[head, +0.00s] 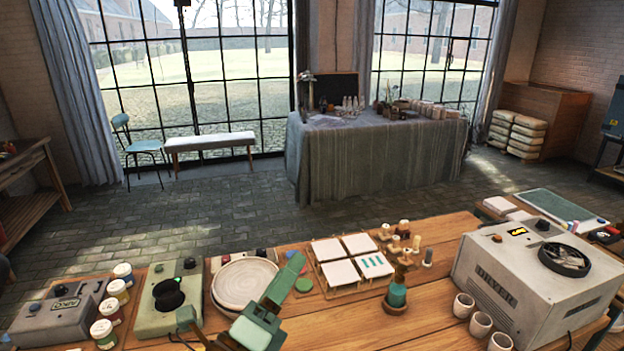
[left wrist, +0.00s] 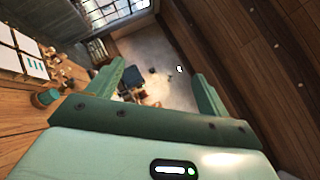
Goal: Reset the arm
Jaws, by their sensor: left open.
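My left gripper (head: 268,303) is green and reaches in over the front edge of the table (head: 420,225), in front of the pale plates (head: 222,290). Its arm and body cover part of the plates' front edge. In the left wrist view both fingers of the left gripper (left wrist: 157,88) stand wide apart with nothing between them, and the room's floor shows beyond. My right gripper is not in view.
A green wheel device (head: 158,325), paint jars (head: 118,292) and a grey box (head: 55,315) stand left. White tiles (head: 342,272), a teal-bodied holder (head: 397,294), small cups (head: 481,324) and a dryer (head: 520,275) are to the right. A cloth-covered table (head: 375,160) stands behind, across open floor.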

